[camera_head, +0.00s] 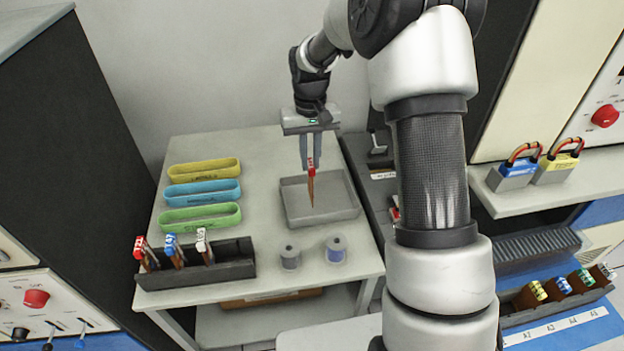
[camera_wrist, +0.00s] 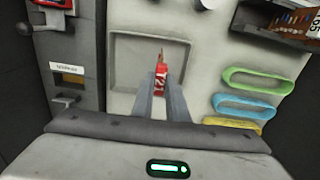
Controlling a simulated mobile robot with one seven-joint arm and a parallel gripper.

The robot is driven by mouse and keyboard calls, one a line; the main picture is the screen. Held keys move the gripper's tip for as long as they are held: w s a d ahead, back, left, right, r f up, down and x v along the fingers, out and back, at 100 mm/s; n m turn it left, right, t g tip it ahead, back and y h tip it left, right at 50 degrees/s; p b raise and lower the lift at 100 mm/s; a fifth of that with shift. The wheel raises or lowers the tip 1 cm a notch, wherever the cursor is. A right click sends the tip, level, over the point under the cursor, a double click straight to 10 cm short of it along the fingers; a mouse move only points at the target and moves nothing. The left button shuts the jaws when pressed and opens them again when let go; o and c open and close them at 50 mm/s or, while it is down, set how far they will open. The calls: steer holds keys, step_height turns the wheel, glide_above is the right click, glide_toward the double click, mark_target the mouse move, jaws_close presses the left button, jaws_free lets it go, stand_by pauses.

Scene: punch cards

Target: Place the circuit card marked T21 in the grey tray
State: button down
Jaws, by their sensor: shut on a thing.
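My gripper (camera_head: 309,158) is shut on a circuit card (camera_head: 311,187) with a red top and a brown body that hangs upright and edge-on. In the wrist view the card's red label (camera_wrist: 160,82) reads T2 with a further character hard to make out, between the fingers (camera_wrist: 160,95). The grey tray (camera_head: 340,215) lies on the table below the card, and in the head view the card hangs in front of its inside. The tray looks empty and also shows in the wrist view (camera_wrist: 120,40). Whether the card's lower end touches the tray floor I cannot tell.
Yellow (camera_head: 203,172), blue (camera_head: 204,193) and green (camera_head: 200,217) oval trays stand left of the grey tray. A dark rack (camera_head: 235,262) with red, blue and white-topped cards stands at the front left. Two spools (camera_head: 290,257) (camera_head: 336,249) stand in front of the tray.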

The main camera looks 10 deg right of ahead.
mark_target(310, 173)
steer(key=shift+f, duration=2.4)
steer(key=shift+f, duration=0.15)
steer(key=c, duration=1.7)
jaws_free()
steer(key=shift+c, duration=0.2)
